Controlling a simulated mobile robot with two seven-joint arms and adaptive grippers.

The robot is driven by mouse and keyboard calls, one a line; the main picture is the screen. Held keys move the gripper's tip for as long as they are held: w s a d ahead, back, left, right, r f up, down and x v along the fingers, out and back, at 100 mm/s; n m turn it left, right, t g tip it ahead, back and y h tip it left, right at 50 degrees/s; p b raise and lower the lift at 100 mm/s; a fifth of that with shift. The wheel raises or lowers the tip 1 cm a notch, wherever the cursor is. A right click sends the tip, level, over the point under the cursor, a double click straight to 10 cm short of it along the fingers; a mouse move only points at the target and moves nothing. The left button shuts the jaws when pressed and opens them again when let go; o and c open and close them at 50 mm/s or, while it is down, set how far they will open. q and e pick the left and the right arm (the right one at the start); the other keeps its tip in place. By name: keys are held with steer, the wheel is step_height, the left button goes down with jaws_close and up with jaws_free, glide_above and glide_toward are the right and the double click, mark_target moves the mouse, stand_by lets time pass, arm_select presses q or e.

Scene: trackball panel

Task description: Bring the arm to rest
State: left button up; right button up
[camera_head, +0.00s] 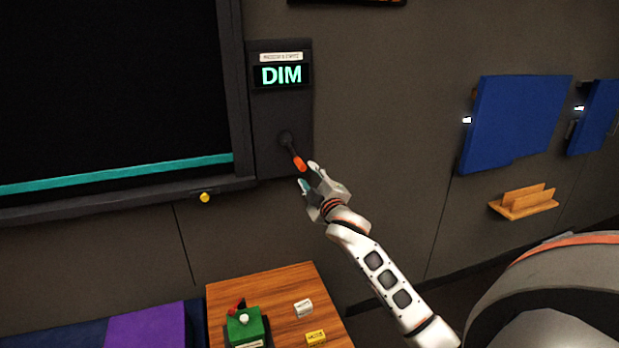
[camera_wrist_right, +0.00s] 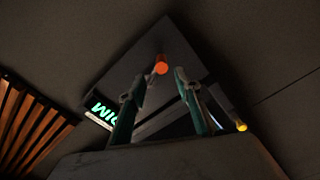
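My right gripper (camera_head: 307,176) is in front of the wall panel (camera_head: 267,125), just below and right of a dark lever with an orange tip (camera_head: 299,163). In the right wrist view its two fingers (camera_wrist_right: 157,83) stand apart with nothing between them. The orange tip (camera_wrist_right: 161,66) shows just beyond the fingertips; whether a finger touches it I cannot tell. The lever slants down and to the right from its round pivot. The panel's display (camera_head: 281,75) reads DIM in green. My right arm reaches up from the lower right. My left gripper is not in view.
A large dark screen (camera_head: 110,90) is left of the panel, with a yellow knob (camera_head: 205,197) under its frame. Below is a wooden table (camera_head: 275,290) with a green box (camera_head: 245,327) and small blocks. Blue boards (camera_head: 515,118) and a wooden shelf (camera_head: 524,204) are on the right wall.

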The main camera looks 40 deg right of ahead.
steer(key=s+a+f+g+y, duration=0.1)
steer(key=s+a+f, duration=0.3)
steer(key=f, duration=0.3)
steer(key=s+a+f+g+y, duration=0.1)
steer(key=s+a+f+y, duration=0.15)
steer(key=a+f, duration=0.35)
steer(key=s+a+f+g+y, duration=0.1)
steer(key=s+a+f, duration=0.25)
steer(key=f, duration=0.55)
steer(key=s+a+f+m+g+y, duration=0.1)
steer(key=s+a+f, duration=0.4)
steer(key=s, duration=0.3)
steer(key=s+a+f+m+g+y, duration=0.1)
steer(key=s+a+f, duration=0.3)
steer(key=s, duration=0.4)
steer(key=s+a+f+m+g+y, duration=0.1)
steer(key=s+a+f+m, duration=0.1)
steer(key=s+a+f, duration=0.3)
steer(key=s+a, duration=0.1)
steer(key=s, duration=0.2)
steer(key=shift+f, duration=0.35)
steer(key=shift+a+y, duration=0.1)
steer(key=shift+y, duration=0.15)
steer(key=shift+c, duration=0.8)
steer(key=shift+s, duration=0.1)
